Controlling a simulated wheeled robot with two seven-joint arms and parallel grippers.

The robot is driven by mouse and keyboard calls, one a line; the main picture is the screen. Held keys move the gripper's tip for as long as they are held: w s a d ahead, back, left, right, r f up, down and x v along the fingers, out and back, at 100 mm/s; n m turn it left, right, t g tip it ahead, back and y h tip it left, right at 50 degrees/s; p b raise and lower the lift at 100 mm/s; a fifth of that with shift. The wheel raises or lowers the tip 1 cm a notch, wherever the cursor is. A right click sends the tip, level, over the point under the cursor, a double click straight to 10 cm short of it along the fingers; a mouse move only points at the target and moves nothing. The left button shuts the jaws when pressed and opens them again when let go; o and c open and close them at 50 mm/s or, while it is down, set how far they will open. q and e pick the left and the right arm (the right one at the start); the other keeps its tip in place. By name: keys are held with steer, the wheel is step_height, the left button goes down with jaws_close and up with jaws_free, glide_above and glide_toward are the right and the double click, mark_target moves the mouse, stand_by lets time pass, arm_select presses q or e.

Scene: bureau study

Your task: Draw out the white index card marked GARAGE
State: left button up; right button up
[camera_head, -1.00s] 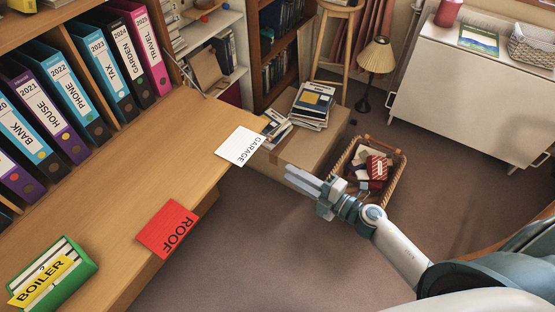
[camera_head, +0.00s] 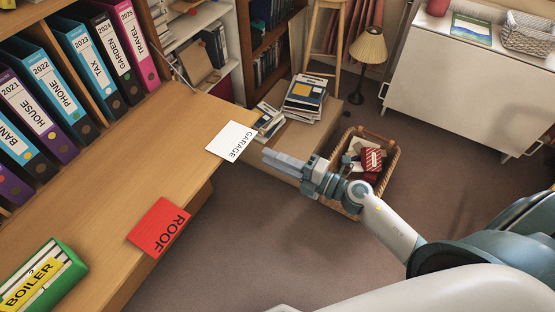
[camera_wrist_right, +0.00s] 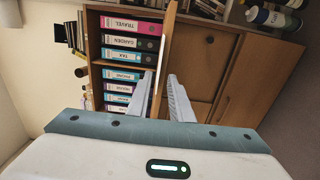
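The white GARAGE card (camera_head: 231,141) lies flat at the front edge of the wooden desk (camera_head: 110,205), near its far end, and seems to jut slightly past the edge. My right gripper (camera_head: 268,158) is just off the card's right side, apart from it, with nothing held. In the right wrist view my right gripper (camera_wrist_right: 163,98) has its two fingers spread, and a thin pale strip, apparently the card (camera_wrist_right: 158,75) edge-on, shows in line with the gap between them. My left gripper is not in view.
A red ROOF card (camera_head: 158,227) and a green box with a yellow BOILER card (camera_head: 32,284) are nearer on the desk. Binders (camera_head: 65,90) line the shelf behind. A cardboard box with books (camera_head: 305,95) and a wicker basket (camera_head: 385,180) stand on the floor beyond.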

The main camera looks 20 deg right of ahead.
mark_target(232, 140)
arm_select(q)
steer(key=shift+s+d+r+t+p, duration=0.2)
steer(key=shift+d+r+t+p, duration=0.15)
steer(key=shift+p, duration=0.45)
arm_select(e)
steer(key=x, duration=0.7)
steer(key=shift+w+a, duration=0.2)
jaws_close()
steer(key=shift+s+d, duration=0.1)
